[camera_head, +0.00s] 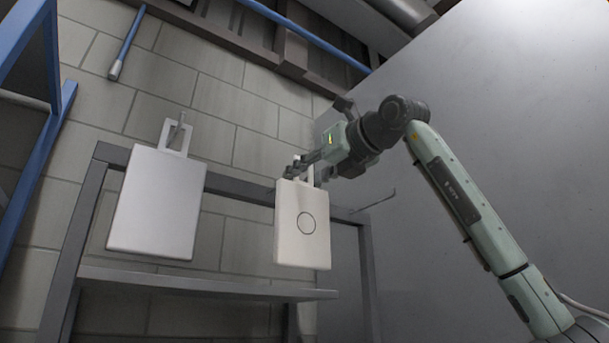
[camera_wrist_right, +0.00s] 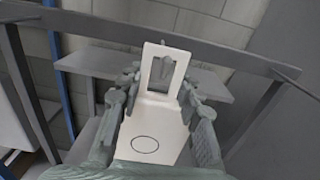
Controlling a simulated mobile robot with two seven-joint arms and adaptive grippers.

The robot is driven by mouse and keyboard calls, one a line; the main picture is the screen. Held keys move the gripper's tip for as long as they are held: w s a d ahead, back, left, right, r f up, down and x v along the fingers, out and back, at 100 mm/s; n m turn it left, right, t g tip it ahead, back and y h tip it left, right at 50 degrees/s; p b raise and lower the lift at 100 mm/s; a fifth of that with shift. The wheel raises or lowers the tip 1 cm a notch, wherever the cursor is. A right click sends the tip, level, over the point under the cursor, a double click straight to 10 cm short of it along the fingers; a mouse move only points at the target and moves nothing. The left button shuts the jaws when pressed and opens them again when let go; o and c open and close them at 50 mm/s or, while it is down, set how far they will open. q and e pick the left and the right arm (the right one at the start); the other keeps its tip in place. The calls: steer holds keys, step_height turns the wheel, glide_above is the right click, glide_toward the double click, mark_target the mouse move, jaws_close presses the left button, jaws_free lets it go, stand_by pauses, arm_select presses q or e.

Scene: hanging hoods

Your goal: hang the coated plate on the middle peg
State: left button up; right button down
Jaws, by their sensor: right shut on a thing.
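The coated plate (camera_head: 302,238) is cream-coloured with a dark circle outline and a slotted handle. It hangs upright below my right gripper (camera_head: 295,171), in front of the rack's rail. In the right wrist view, my right gripper (camera_wrist_right: 160,90) has its fingers on both sides of the plate (camera_wrist_right: 150,125), near the handle, and is shut on it. The middle peg (camera_wrist_right: 166,68) seems to show through the handle slot; I cannot tell whether it passes through. In the head view that peg is hidden. My left gripper is out of view.
A plain white plate (camera_head: 157,203) hangs on the left peg (camera_head: 178,128). The right peg (camera_head: 376,202) is bare. A grey rack rail (camera_head: 240,187) and a shelf (camera_head: 210,287) lie behind and below. A grey panel (camera_head: 510,120) stands on the right.

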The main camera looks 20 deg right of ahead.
steer(key=shift+f+b, duration=0.35)
steer(key=shift+f, duration=0.15)
steer(key=c, duration=1)
jaws_free()
steer(key=shift+o, duration=0.2)
steer(key=v, duration=1.2)
